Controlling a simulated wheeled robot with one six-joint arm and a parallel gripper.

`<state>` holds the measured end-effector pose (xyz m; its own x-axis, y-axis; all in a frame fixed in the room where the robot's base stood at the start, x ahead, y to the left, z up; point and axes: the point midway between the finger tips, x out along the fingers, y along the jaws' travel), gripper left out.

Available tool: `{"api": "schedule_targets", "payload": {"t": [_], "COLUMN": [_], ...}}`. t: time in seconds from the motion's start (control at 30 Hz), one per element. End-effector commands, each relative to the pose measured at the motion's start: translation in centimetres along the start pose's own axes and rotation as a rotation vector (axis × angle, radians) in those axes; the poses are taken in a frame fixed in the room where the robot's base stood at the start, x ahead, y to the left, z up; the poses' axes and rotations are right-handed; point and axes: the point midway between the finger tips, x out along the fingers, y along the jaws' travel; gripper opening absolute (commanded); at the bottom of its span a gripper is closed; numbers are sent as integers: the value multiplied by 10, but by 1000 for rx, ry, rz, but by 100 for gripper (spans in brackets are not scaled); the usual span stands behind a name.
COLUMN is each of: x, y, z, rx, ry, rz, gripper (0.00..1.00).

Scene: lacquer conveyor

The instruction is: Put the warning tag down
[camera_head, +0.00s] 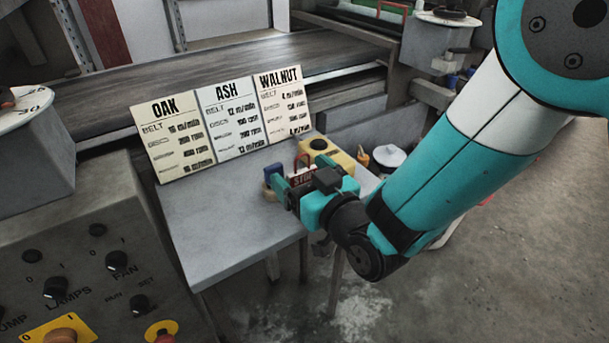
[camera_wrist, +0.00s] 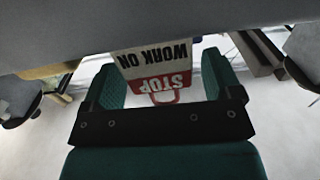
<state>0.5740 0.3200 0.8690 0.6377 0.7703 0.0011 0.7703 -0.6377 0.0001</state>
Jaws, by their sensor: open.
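The warning tag (camera_head: 303,177) is red and white with a red loop on top, at the right end of the small grey table (camera_head: 225,235). In the wrist view the tag (camera_wrist: 155,62) appears upside down and reads "STOP" and "WORK ON". My gripper (camera_head: 290,182) is open around it at the table. In the wrist view the tag lies between the two spread teal fingers (camera_wrist: 163,85). The fingers and wrist hide much of the tag in the head view, so I cannot tell whether its base touches the table.
A yellow box with a black button (camera_head: 338,160) sits right behind the tag. Three cards, OAK (camera_head: 172,140), ASH (camera_head: 231,118) and WALNUT (camera_head: 284,103), stand along the table's back. A control panel (camera_head: 100,270) is at left. The table's front left is clear.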

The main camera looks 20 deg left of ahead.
Motion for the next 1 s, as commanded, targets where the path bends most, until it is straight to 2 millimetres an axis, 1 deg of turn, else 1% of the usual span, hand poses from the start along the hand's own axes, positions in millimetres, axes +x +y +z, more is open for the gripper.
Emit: {"api": "schedule_targets", "payload": {"t": [0.13,0.2,0.27,0.57,0.6,0.63,0.8,1.0], "x": [-1,-10,-21,-98,-101,-103,-113,-120], "y": [0,-1,-1,0,0,0,0,0], "z": [-5,1,2,0,-7,-9,-7,-5], "rx": [0,0,1,1,1,1,0,0], "ry": [0,-1,0,-4,-6,-7,-6,-1], "rz": [0,0,-1,-1,-1,-1,0,-1], "gripper": [84,84,84,84,84,84,84,84]}}
